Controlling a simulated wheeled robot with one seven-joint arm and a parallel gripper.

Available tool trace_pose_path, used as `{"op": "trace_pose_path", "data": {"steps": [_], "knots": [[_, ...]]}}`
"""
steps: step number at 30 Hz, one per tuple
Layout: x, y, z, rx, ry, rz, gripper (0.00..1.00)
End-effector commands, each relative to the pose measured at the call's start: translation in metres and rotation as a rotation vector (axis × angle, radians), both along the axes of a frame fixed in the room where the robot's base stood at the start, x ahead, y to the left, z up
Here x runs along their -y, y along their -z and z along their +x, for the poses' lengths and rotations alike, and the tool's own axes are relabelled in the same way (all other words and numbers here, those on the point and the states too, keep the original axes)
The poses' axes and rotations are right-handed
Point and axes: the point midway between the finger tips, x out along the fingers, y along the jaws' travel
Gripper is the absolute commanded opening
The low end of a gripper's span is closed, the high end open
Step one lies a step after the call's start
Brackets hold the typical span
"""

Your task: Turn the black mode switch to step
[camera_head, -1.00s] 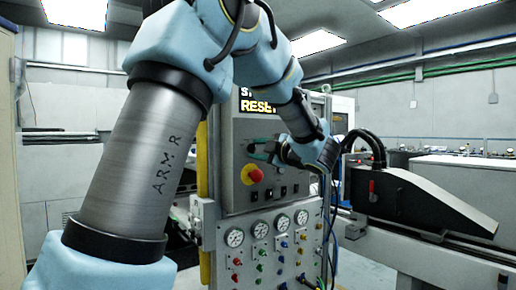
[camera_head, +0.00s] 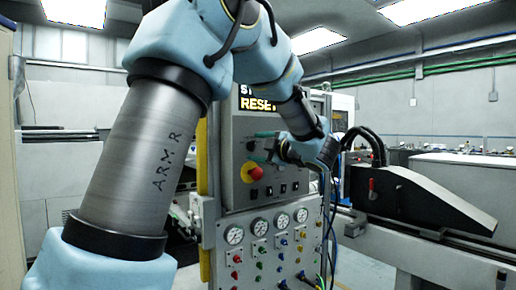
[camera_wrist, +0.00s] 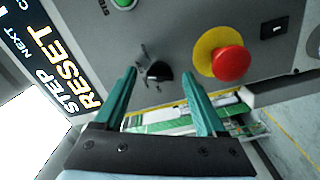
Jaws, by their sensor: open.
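The black mode switch (camera_wrist: 158,72) is a small dark knob on the grey panel, with dark marks on the panel beside it. It also shows in the head view (camera_head: 251,146), just left of my fingertips. My gripper (camera_wrist: 158,78) is open, with its two teal fingers spread on either side of the switch in the wrist view. Nothing is held. I cannot tell whether the fingertips reach past the knob's front face. In the head view my gripper (camera_head: 262,146) faces the panel from the right.
A red stop button on a yellow disc (camera_wrist: 231,64) sits close to the right finger. A green button (camera_wrist: 124,3) is above. Gauges (camera_head: 259,227) and coloured knobs fill the lower panel.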

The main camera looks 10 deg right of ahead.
Motion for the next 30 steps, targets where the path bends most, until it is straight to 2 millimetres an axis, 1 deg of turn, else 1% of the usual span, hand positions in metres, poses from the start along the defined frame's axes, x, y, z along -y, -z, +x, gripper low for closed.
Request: {"op": "trace_pose_path", "data": {"steps": [5,8,15,18,21,25,30], "knots": [[0.004,0.001,-0.008,0.001,0.002,-0.002,0.73],[0.011,0.002,-0.022,0.000,0.004,-0.002,0.73],[0.032,0.003,-0.065,0.001,0.003,-0.002,0.73],[0.039,0.002,-0.080,0.001,0.003,-0.002,0.73],[0.043,0.001,-0.090,0.001,0.001,-0.001,0.73],[0.046,0.001,-0.097,0.000,0.001,0.000,0.73],[0.046,0.000,-0.098,0.000,0.000,0.000,0.73]]}}
